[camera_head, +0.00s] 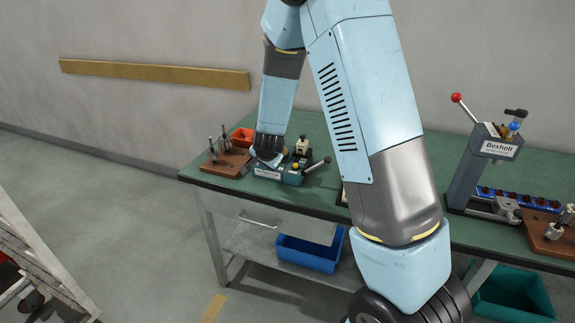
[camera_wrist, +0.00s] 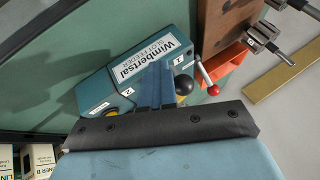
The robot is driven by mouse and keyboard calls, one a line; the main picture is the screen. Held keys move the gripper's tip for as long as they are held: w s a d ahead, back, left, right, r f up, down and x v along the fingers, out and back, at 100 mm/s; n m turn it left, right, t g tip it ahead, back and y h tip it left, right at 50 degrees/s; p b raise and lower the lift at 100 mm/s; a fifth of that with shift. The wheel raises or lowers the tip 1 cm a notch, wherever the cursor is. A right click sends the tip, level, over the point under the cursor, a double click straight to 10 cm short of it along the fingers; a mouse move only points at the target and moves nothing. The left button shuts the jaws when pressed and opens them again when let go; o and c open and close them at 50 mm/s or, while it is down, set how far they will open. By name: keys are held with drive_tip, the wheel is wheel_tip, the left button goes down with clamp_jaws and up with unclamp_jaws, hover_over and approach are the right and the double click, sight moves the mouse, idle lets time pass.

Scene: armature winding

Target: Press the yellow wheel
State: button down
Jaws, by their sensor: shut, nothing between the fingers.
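The yellow part also shows small in the head view (camera_head: 295,167). My gripper (camera_wrist: 158,68) is shut and empty, its fingers over the feeder, to the right of the yellow part. I cannot tell if the fingertips touch the feeder.
A black ball knob (camera_wrist: 183,86) and a red-knobbed lever (camera_wrist: 213,90) are close right of my fingers. A red bin (camera_head: 242,137) and a brown block with metal posts (camera_head: 225,160) stand left of the feeder. The Bexholt press (camera_head: 480,165) stands far right.

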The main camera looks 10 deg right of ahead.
drive_tip(key=shift+a+r, duration=0.1)
drive_tip(key=shift+a, duration=0.15)
drive_tip(key=s+d, duration=0.2)
drive_tip(key=s, duration=0.1)
drive_tip(key=shift+s+d, duration=0.1)
drive_tip(key=shift+d, duration=0.05)
drive_tip(key=v, duration=0.9)
drive_tip(key=shift+s+a+r, duration=0.2)
drive_tip(key=shift+s+a, duration=0.05)
drive_tip(key=shift+a, duration=0.15)
drive_tip(key=shift+s+r, duration=0.1)
drive_tip(key=shift+r, duration=0.05)
idle(0.8)
drive_tip(key=s+d+r+n+g+y, duration=0.1)
drive_tip(key=s+d+r+n+y, duration=0.3)
drive_tip(key=s+r, duration=0.9)
drive_tip(key=s+d+r+n+h, duration=0.2)
drive_tip(key=s+d+r, duration=0.1)
drive_tip(key=s, duration=0.4)
drive_tip(key=s+d+r+n+h, duration=0.2)
drive_tip(key=s+d+r, duration=0.2)
drive_tip(key=s, duration=0.3)
drive_tip(key=shift+s+d+n+g, duration=0.25)
drive_tip(key=shift+n+g, duration=0.05)
